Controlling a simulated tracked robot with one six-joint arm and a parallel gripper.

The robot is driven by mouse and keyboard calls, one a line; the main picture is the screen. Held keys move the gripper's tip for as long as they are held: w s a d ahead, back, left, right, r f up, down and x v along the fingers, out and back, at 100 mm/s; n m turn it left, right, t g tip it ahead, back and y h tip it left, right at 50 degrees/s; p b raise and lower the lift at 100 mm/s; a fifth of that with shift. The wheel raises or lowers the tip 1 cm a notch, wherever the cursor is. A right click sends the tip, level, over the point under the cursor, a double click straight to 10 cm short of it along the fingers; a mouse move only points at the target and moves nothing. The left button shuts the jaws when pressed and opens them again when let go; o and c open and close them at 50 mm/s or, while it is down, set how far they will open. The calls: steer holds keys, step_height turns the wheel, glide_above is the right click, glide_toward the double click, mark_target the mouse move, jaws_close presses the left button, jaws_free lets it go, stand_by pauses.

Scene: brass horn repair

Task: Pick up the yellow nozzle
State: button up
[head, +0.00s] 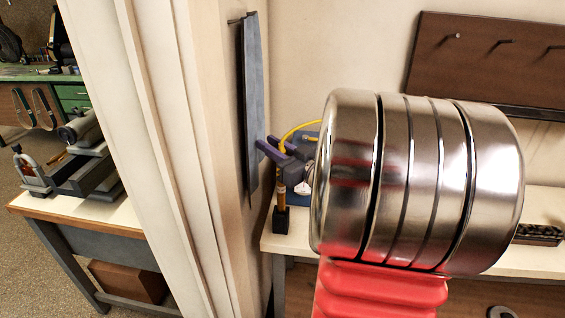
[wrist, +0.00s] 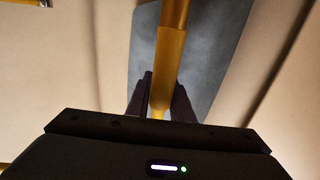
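The yellow nozzle (head: 281,197) stands upright in a small black holder (head: 281,220) near the left end of the white bench in the head view. A yellow hose (head: 297,128) runs up from it and arcs over to the right. My gripper (head: 272,147) is at the nozzle's upper end, its purple fingers pointing left. In the wrist view the nozzle (wrist: 171,60) passes between the fingertips of my gripper (wrist: 163,98), with a finger on each side. I see no clear gap there, but cannot tell whether the fingers press on it.
A blue-grey panel (head: 253,100) hangs on the wall just beyond the fingertips. A pale column (head: 160,150) stands left of the bench (head: 420,262). A brown peg board (head: 480,60) is on the wall at right. My arm hides much of the bench.

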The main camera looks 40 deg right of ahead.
jaws_close()
step_height(320, 180, up, 10)
stand_by(0.7)
stand_by(0.4)
